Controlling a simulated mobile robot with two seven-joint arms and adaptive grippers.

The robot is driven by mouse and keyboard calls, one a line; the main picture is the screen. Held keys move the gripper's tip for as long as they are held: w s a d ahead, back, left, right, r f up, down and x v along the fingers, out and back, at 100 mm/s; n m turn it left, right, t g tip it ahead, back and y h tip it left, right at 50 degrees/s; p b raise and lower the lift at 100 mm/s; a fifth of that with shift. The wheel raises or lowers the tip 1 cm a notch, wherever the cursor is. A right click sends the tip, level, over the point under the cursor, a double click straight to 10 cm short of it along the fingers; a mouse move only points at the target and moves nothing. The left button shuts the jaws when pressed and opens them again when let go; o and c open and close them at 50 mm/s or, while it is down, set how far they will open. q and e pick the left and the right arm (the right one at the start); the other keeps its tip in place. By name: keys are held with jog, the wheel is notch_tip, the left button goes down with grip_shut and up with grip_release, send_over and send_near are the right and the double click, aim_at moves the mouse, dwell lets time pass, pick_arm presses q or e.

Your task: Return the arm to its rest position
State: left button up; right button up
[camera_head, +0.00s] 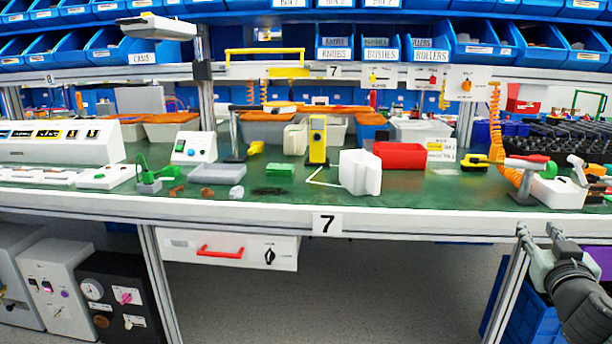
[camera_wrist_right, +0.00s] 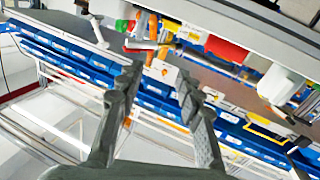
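My right gripper (camera_head: 538,237) is at the lower right of the head view, in front of the workbench's front edge. In the right wrist view its two grey fingers (camera_wrist_right: 158,82) are spread apart with nothing between them. The gripper touches no switch. A black rotary switch (camera_head: 269,256) sits on a white panel (camera_head: 190,247) under the bench, well to the left of the gripper. A red handle (camera_head: 219,252) is on the same panel. My left gripper is not in view.
The green-topped workbench (camera_head: 420,194) carries a white container (camera_head: 360,172), a red bin (camera_head: 399,155) and a small control box (camera_head: 194,147). Blue bins (camera_head: 522,319) stand under the bench near my right arm. The floor (camera_head: 350,290) under the middle is clear.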

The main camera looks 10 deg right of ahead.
jog(key=s+a+f+n+g+y, duration=0.1)
jog(key=s+a+f+g, duration=0.15)
jog(key=f, duration=0.55)
jog(key=s+a+f+g, duration=0.15)
jog(key=s+f, duration=0.25)
jog(key=f, duration=0.4)
jog(key=s+a+f+n+g+y, duration=0.1)
jog(key=s+a+f+g, duration=0.15)
jog(key=f, duration=0.65)
pick_arm(q)
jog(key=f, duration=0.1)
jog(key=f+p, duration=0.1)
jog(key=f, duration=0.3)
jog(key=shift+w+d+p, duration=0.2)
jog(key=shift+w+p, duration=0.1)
jog(key=shift+p, duration=0.1)
pick_arm(e)
jog(key=s+a+f+n+g+y, duration=0.2)
jog(key=s+a+f+g, duration=0.1)
jog(key=s+a+f, duration=0.4)
jog(key=s+a+f+n+g+y, duration=0.2)
jog(key=s+a+f, duration=0.5)
jog(key=a, duration=0.4)
jog(key=shift+a+f+g+y, duration=0.2)
jog(key=shift+f+g+y, duration=0.25)
jog(key=shift+f+y, duration=0.2)
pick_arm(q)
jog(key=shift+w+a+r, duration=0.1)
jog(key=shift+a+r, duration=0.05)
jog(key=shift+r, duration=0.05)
